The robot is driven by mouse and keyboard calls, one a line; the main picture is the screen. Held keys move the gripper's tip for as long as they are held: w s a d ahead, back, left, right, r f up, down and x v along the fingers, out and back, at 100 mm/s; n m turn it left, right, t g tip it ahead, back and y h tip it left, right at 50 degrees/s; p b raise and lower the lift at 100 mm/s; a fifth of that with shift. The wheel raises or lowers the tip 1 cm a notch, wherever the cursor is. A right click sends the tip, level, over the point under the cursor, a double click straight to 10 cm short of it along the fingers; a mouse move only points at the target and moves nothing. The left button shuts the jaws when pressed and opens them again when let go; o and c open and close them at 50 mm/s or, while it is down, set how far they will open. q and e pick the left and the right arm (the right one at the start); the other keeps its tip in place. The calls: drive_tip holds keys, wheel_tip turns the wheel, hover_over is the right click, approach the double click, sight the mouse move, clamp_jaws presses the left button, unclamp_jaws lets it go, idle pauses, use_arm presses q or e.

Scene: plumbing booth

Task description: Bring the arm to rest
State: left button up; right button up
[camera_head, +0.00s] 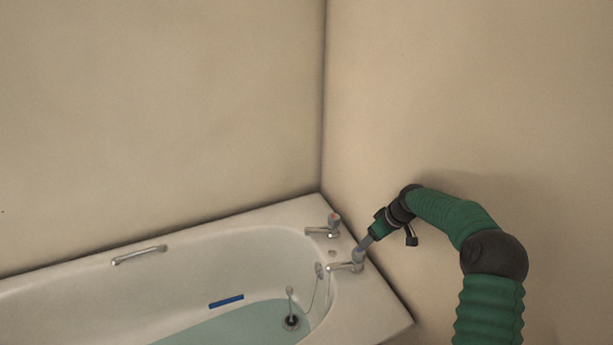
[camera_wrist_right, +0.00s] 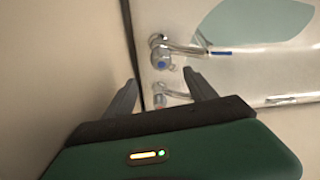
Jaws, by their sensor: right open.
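My right arm comes in from the right in the head view, and its gripper (camera_head: 366,241) points down at the tap end of the bath. In the right wrist view the two fingers of this gripper (camera_wrist_right: 160,77) are spread, with nothing held between them. The blue-marked tap (camera_head: 356,262) is just by the fingertips; in the wrist view its knob (camera_wrist_right: 161,57) shows just beyond them. I cannot tell whether they touch. The red-marked tap (camera_head: 329,228) stands farther back; a chrome tap (camera_wrist_right: 168,94) shows between the fingers. My left gripper is out of view.
The white bath (camera_head: 375,318) fits into the wall corner and holds some water (camera_head: 225,328). The right wall (camera_head: 470,90) is close to my arm. The air above the bath is clear.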

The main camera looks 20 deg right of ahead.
drive_tip(key=s+a+r+g, duration=0.15)
drive_tip(key=s+a, duration=0.25)
drive_tip(key=a, duration=0.7)
drive_tip(key=s+a+r+m, duration=0.1)
drive_tip(key=s+a, duration=0.3)
drive_tip(key=s, duration=0.4)
drive_tip(key=s+a+m+h, duration=0.1)
drive_tip(key=s+a, duration=0.3)
drive_tip(key=s, duration=0.4)
drive_tip(key=s+a+r+m, duration=0.1)
drive_tip(key=s+a, duration=0.4)
drive_tip(key=s, duration=0.3)
drive_tip(key=w+p+v, duration=0.3)
drive_tip(key=p+v, duration=1)
drive_tip(key=p, duration=0.1)
drive_tip(key=shift+r, duration=0.65)
